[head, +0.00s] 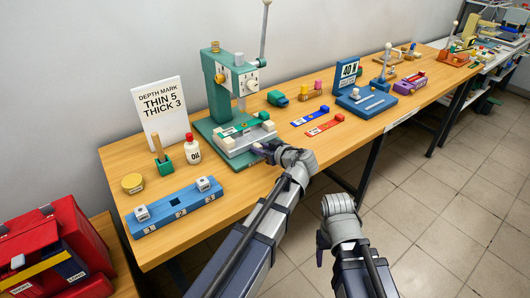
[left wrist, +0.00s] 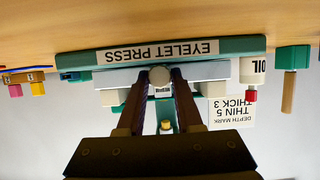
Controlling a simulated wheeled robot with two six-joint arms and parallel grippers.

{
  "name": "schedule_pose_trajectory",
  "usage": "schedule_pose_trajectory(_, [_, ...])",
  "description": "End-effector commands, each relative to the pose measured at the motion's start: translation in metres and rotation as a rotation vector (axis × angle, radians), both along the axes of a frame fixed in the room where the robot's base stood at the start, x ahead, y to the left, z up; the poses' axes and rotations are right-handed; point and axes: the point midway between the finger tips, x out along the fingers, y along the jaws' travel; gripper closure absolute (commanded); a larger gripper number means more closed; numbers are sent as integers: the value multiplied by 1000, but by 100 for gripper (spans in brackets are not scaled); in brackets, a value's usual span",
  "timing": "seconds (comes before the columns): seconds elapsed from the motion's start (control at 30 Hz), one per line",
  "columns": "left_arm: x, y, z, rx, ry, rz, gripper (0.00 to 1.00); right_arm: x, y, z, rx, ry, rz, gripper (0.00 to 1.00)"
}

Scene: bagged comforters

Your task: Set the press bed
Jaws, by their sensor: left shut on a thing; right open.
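The green eyelet press (head: 222,92) stands on the bench with a pale bed (head: 236,143) on its base. It also shows upside down in the left wrist view, where its front label (left wrist: 157,52) reads EYELET PRESS. My left gripper (head: 265,150) is at the front right of the bed. It is shut on a round grey knob (left wrist: 159,75) at the bed's front. My right gripper (head: 321,243) is open and empty in front of the bench, over the floor. A white card (head: 161,109) reads DEPTH MARK, THIN 5, THICK 3.
A blue rack (head: 176,208) with two white blocks and an empty middle slot lies front left. An oil bottle (head: 193,150), green pot (head: 164,163) and yellow tin (head: 132,183) stand nearby. Blue (head: 310,115) and red (head: 324,125) strips and a blue 40 N device (head: 365,103) lie right.

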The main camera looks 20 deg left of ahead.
Motion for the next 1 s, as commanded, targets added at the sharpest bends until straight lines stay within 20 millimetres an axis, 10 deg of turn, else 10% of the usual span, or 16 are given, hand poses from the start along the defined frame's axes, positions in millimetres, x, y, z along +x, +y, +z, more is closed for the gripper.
schedule_pose_trajectory(0.3, [9, 11, 1, 3, -1, 0, 100, 0, 0, 0, 0, 0, 0, 36])
schedule_pose_trajectory(0.33, [9, 11, 1, 4, -2, 0, 65, 0, 0, 0, 0, 0, 0, 36])
schedule_pose_trajectory(0.6, [8, 10, 0, 2, -1, 0, 35, 0, 0, 0, 0, 0, 0, 36])
schedule_pose_trajectory(1.0, [-3, -2, 9, 1, -1, -1, 35, 0, 0, 9, 0, 0, 0, 36])
